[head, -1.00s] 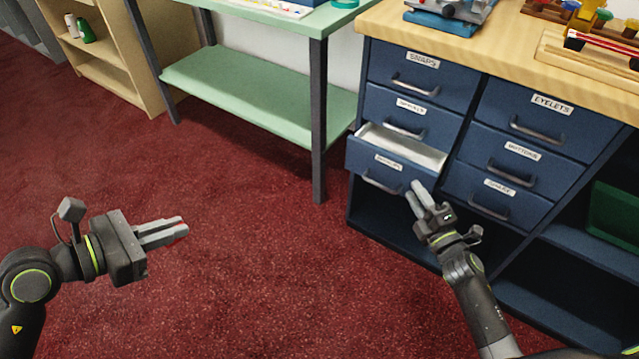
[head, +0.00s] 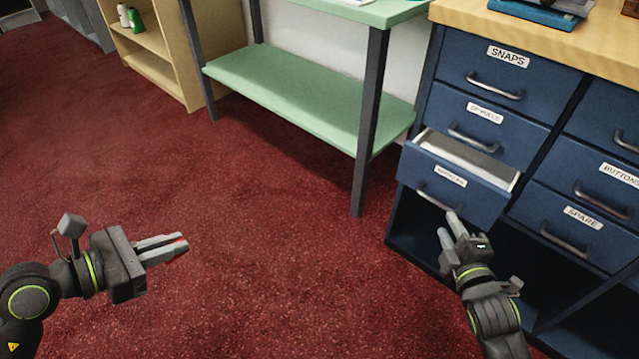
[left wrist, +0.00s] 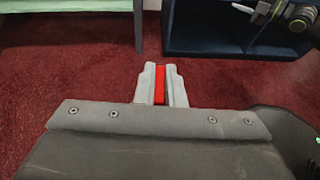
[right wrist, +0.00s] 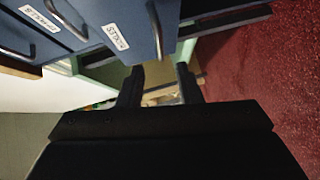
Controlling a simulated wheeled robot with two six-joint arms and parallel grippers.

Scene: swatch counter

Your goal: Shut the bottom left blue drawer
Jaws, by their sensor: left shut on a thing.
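The bottom left blue drawer (head: 480,205) stands pulled out of the cabinet, with its pale inside (head: 470,157) showing. Its front has a bar handle (head: 436,203) and a small label that is hard to read. My right gripper (head: 447,226) is open, its fingertips just below the drawer front near the handle; I cannot tell whether they touch it. In the right wrist view its two dark fingers (right wrist: 160,85) are apart with nothing between them, beside a blue drawer front. My left gripper (head: 184,244) is shut on a thin red thing (left wrist: 159,84), over the carpet away from the cabinet.
The other blue drawers, such as SNAPS (head: 505,80) and SPARE (head: 575,225), are shut. Dark open shelving lies below them. A green-shelved table (head: 300,95) stands left of the cabinet, with a wooden shelf (head: 165,70) beyond. Red carpet (head: 270,250) is clear in front.

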